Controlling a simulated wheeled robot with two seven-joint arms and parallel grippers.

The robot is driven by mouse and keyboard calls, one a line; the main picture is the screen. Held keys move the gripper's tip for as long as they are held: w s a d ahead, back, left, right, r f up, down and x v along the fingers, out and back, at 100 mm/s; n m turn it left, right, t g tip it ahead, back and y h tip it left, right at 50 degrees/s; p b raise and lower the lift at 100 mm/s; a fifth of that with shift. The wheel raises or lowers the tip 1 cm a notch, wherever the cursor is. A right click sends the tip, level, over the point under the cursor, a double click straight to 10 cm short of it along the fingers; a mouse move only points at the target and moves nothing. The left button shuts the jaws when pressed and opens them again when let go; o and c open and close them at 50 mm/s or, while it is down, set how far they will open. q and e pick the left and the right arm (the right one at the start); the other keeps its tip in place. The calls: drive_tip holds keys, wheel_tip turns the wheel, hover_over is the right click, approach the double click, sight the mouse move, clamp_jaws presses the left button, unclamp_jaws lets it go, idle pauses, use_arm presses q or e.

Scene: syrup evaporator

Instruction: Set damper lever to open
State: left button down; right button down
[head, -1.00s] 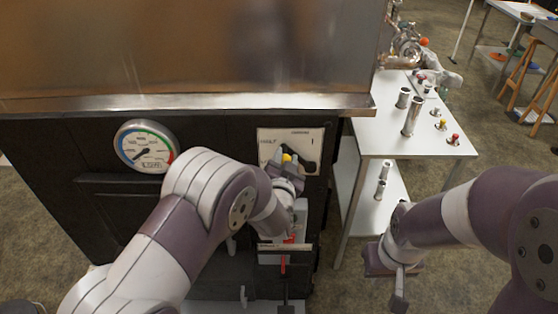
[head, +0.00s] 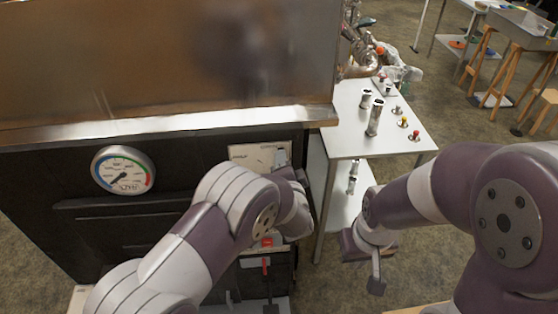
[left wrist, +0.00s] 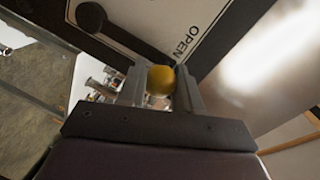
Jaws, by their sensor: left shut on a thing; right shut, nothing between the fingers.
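The damper lever's yellow knob (left wrist: 160,80) sits between the fingers of my left gripper (left wrist: 163,88) in the left wrist view. Its black arm (left wrist: 130,42) runs from a round black hub (left wrist: 90,17) to the knob. The word OPEN (left wrist: 185,38) is printed on the white plate (left wrist: 212,12) close beside the knob. In the head view the plate (head: 252,154) shows on the dark front, and my left gripper (head: 283,160) is at its right end. My wrist hides the lever there. My right gripper (head: 376,282) is shut and empty, well away from the lever.
A round gauge (head: 123,170) is left of the plate. A metal ledge (head: 170,127) juts out above it. A red handle (head: 266,262) is below my left wrist. A white table (head: 350,135) with metal cylinders and small knobs stands to the right.

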use_arm(q)
drive_tip(key=shift+d, duration=0.25)
idle(0.3)
drive_tip(key=c, duration=1.1)
unclamp_jaws()
drive_tip(key=o, duration=0.3)
drive_tip(key=shift+s+d, duration=0.1)
drive_tip(key=shift+d, duration=0.05)
drive_tip(key=shift+s, duration=0.4)
drive_tip(key=s, duration=0.4)
drive_tip(key=s+r+b, duration=0.1)
drive_tip(key=s, duration=0.3)
drive_tip(key=s+r+b, duration=0.1)
drive_tip(key=s, duration=0.2)
drive_tip(key=shift+s+d, duration=0.25)
drive_tip(key=shift+s, duration=0.15)
